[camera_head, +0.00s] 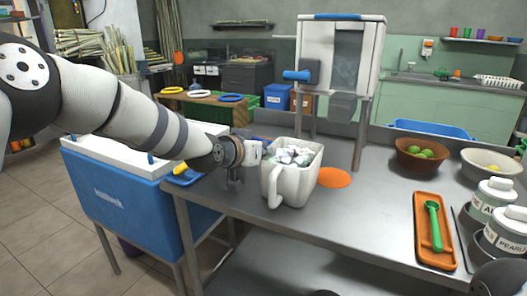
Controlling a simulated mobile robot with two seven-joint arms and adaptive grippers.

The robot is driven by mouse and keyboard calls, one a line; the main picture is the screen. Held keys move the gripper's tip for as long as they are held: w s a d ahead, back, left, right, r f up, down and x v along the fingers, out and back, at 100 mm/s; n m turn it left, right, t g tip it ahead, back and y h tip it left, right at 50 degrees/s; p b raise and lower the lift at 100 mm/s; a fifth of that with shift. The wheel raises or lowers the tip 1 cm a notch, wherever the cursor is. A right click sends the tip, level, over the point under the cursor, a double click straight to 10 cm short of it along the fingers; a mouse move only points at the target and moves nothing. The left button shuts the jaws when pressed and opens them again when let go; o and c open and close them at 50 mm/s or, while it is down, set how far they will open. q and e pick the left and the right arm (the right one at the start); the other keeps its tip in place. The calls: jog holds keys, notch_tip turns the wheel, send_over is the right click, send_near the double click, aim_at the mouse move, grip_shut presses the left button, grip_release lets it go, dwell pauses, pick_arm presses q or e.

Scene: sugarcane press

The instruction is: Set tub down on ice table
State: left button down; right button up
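The white tub (290,185), filled with pale ice-like lumps, is upright at the left part of the steel table (330,228). A handle shows on its front side. I cannot tell whether its base rests on the table or hangs just above it. My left gripper (246,168) is at the tub's left side, close against its rim. Its fingers are partly hidden, so I cannot tell whether they are closed on the tub.
A white machine (341,50) stands behind the tub, with an orange disc (334,177) beside the tub. A blue cooler (120,208) is at left. An orange tray (434,232) with a green tool, bowls and labelled jars occupy the right. The table's front middle is clear.

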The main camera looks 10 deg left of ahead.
pick_arm(q)
jog(key=c, duration=2.2)
grip_release()
jog(key=shift+f, duration=0.1)
jog(key=o, duration=0.4)
